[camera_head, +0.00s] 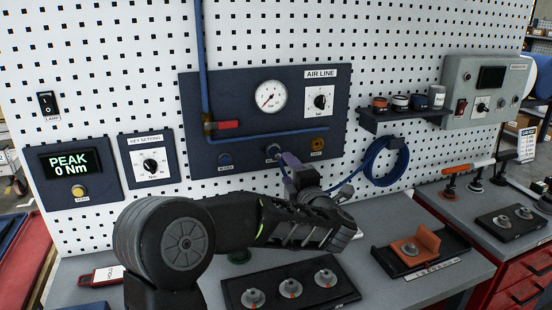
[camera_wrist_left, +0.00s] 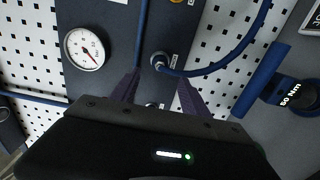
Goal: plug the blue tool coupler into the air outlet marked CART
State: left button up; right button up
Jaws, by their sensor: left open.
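The dark blue AIR LINE panel (camera_head: 337,103) holds a row of three outlets. The left outlet (camera_head: 225,159) is blue, the middle one (camera_head: 272,151) grey, the right one (camera_head: 317,143) orange; their small labels are too small to read surely. The coupler (camera_wrist_left: 158,62) sits at the middle outlet with a blue hose (camera_wrist_left: 222,65) running from it; I cannot tell how deeply it is seated. My left gripper (camera_head: 289,170) is open, its purple fingers on either side of the coupler in the left wrist view (camera_wrist_left: 159,76), with no clear contact. My right gripper is out of view.
The hose hangs coiled (camera_head: 384,163) right of the panel. A gauge (camera_head: 271,96), a red-handled valve (camera_head: 222,125) and a blue pipe are above the outlets. A black tray with knobs (camera_head: 290,292) and an orange block (camera_head: 425,241) lie on the bench. A shelf (camera_head: 405,115) juts out right.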

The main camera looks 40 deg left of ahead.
aim_at(279, 159)
pick_arm(q)
jog(key=p+x, duration=0.2)
jog(key=x, duration=0.2)
jog(key=shift+w+a+r, duration=0.1)
jog(key=shift+w+a, duration=0.1)
jog(key=shift+a, duration=0.1)
jog(key=x, duration=0.3)
jog(key=shift+f+b, duration=0.25)
jog(key=shift+b, duration=0.05)
jog(key=shift+w+a, duration=0.4)
jog(key=shift+a, duration=0.2)
jog(key=shift+b, duration=0.7)
dwell(0.3)
jog(key=shift+r, duration=0.1)
grip_shut()
dwell(0.6)
